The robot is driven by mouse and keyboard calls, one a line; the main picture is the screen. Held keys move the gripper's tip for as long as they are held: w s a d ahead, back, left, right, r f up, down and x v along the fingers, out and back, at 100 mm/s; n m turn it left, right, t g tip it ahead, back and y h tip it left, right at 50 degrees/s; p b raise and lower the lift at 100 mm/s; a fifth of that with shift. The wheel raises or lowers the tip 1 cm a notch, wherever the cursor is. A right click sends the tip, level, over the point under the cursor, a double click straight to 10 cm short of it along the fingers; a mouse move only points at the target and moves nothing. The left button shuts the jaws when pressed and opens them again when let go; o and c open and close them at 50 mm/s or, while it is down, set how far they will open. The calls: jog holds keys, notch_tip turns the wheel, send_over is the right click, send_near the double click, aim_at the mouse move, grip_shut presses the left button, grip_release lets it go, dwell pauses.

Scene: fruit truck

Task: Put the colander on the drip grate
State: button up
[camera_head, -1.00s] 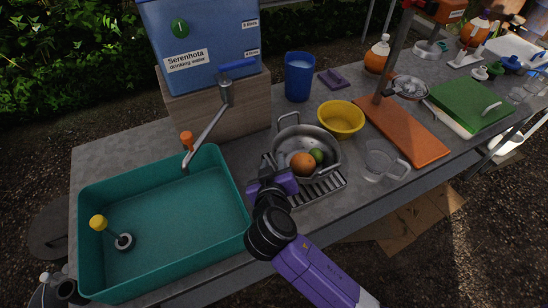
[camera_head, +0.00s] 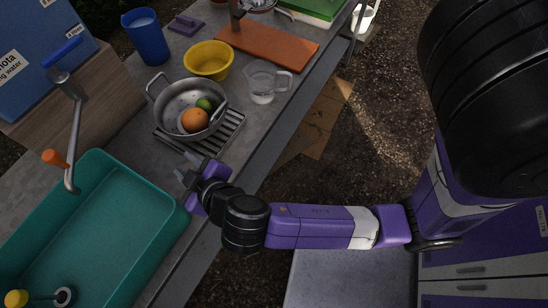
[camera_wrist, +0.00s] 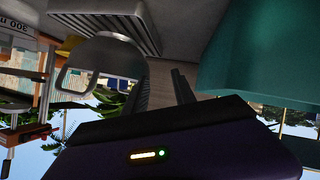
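The metal colander (camera_head: 172,99), with two loop handles, rests over the back part of the slatted drip grate (camera_head: 228,132). An orange (camera_head: 195,120) and a green lime (camera_head: 204,104) are inside it. Whether its base sits wholly on the grate is hidden. My gripper (camera_head: 187,166) is open and empty, in front of the grate by the teal basin's corner, apart from the colander. In the wrist view its two fingers (camera_wrist: 162,92) stand apart. The colander (camera_wrist: 113,50) and the grate (camera_wrist: 118,18) show beyond them.
The teal basin (camera_head: 142,212) is at the left, below a tap (camera_head: 75,140). A yellow bowl (camera_head: 209,61), a clear jug (camera_head: 262,83), a blue cup (camera_head: 146,38) and an orange board (camera_head: 268,43) stand around the colander. The table's front edge runs beside my arm.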

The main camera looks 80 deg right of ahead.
jog(key=s+f+y, duration=0.1)
jog(key=s, duration=0.1)
jog(key=s+a+f+n+y, duration=0.1)
jog(key=s, duration=0.1)
jog(key=s+a+f+n+y, duration=0.1)
jog(key=s, duration=0.1)
jog(key=shift+t, duration=0.3)
jog(key=s+a+r+t+y, duration=0.1)
jog(key=s+r+t, duration=0.1)
jog(key=s+r, duration=0.3)
jog(key=s+a+r+t+y, duration=0.1)
jog(key=s+r+y, duration=0.1)
jog(key=s+r, duration=0.4)
jog(key=s, duration=0.5)
jog(key=shift+s+a+m+t, duration=0.2)
jog(key=shift+a+m+t, duration=0.05)
jog(key=shift+m+t, duration=0.15)
